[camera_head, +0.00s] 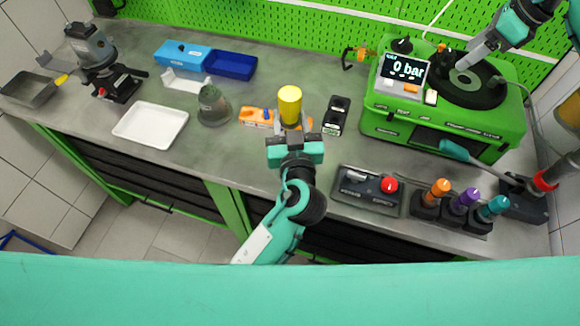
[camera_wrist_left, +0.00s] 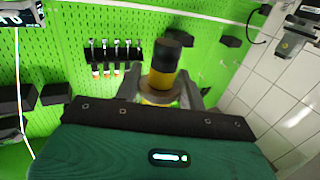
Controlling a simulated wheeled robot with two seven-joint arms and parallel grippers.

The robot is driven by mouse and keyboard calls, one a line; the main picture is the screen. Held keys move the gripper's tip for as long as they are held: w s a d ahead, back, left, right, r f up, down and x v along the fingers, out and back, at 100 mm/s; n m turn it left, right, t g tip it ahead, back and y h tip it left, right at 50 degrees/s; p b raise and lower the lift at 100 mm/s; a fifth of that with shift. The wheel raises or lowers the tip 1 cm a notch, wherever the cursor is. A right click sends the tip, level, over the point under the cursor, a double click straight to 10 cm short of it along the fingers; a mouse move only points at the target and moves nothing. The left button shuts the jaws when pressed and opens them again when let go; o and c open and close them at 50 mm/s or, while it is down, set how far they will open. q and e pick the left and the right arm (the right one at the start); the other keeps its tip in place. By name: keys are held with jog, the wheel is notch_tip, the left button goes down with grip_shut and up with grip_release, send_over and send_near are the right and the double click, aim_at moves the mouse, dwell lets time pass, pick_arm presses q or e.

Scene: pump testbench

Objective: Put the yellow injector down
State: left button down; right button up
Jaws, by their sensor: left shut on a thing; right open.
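The yellow injector (camera_head: 290,104) stands roughly upright in the middle of the head view, yellow end up. My left gripper (camera_head: 292,127) is shut on it from the front. In the left wrist view the injector (camera_wrist_left: 162,75) shows between the left fingers (camera_wrist_left: 160,96), with its black end toward the picture's top. Its lower end is hidden in the head view, and I cannot tell whether it touches the bench. My right gripper (camera_head: 459,68) is open at the upper right, over the green pump tester (camera_head: 450,125).
An orange tool (camera_head: 256,116) and a black block (camera_head: 336,115) lie close beside the injector. A dark cone (camera_head: 212,104), white tray (camera_head: 150,124) and blue bins (camera_head: 230,64) are left. A red-button box (camera_head: 366,191) and colored-top bottles (camera_head: 462,205) are right. Bare bench (camera_head: 215,150) lies front-left.

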pick_arm(q)
notch_tip(320, 180, down, 12)
jog(key=b, duration=0.5)
notch_tip(320, 180, down, 4)
jog(key=b, duration=0.3)
jog(key=shift+f, duration=0.25)
pick_arm(e)
notch_tip(320, 180, down, 9)
jog(key=shift+w+f, duration=0.1)
jog(key=shift+f, duration=0.05)
pick_arm(q)
jog(key=shift+f+b, duration=0.15)
jog(key=shift+b, duration=0.15)
pick_arm(e)
jog(key=shift+f, duration=0.25)
pick_arm(q)
jog(key=c, duration=0.8)
grip_release()
jog(key=shift+c, duration=0.2)
pick_arm(e)
jog(key=shift+r, duration=0.2)
